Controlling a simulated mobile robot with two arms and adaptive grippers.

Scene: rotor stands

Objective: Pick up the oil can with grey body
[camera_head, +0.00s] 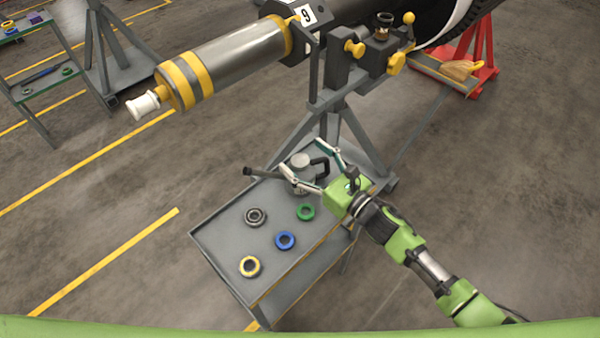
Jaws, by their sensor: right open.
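The oil can with grey body (301,160) stands at the far end of the grey cart top (215,234), with a black handle on its right side. My right gripper (298,156) reaches in from the lower right, its two fingers spread wide. The can lies between the fingers, and the lower finger hides part of its base. I cannot tell whether either finger touches it. My left gripper is not in view.
Rings lie on the cart: grey (256,217), green (306,212), blue (285,240) and yellow (249,267). A grey stand (350,120) holding a large rotor (235,55) rises just behind the cart. Open floor lies to the left.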

